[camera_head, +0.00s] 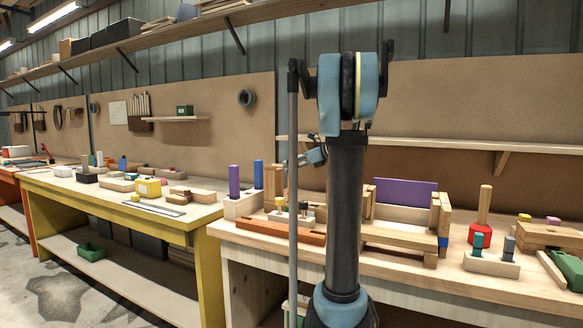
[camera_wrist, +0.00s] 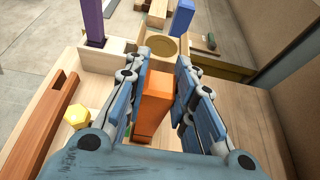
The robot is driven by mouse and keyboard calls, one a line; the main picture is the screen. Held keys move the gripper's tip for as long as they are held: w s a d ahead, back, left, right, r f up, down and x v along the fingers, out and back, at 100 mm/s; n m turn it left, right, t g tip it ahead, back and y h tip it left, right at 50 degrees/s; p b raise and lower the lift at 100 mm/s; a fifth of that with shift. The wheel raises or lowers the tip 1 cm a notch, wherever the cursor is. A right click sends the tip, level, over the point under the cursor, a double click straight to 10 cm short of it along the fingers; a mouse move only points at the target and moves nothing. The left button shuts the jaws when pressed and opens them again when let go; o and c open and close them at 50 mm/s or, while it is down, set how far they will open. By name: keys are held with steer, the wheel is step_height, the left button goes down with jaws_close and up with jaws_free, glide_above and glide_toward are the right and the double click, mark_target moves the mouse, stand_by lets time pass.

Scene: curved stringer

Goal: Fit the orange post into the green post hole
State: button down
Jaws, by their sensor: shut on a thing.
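My gripper (camera_wrist: 163,68) is shut on the orange post (camera_wrist: 154,112), which sits between its two blue fingers in the wrist view. Just past the fingertips is a pale wooden block with a round tan recess (camera_wrist: 163,47). A purple post (camera_wrist: 93,22) stands at the left in that block row, and a blue post (camera_wrist: 182,17) stands behind the recess. In the head view the purple post (camera_head: 234,181) and blue post (camera_head: 258,173) also show. I cannot make out a green post hole; the lower end of the orange post is hidden.
A long reddish-brown grooved bar (camera_wrist: 52,125) lies left of my gripper, with a yellow knob (camera_wrist: 77,115) beside it. My arm blocks the middle.

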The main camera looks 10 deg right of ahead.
steer(key=shift+f, duration=0.7)
steer(key=c, duration=1.3)
jaws_free()
steer(key=v, duration=1.2)
steer(key=shift+f, duration=0.2)
steer(key=shift+s, duration=0.1)
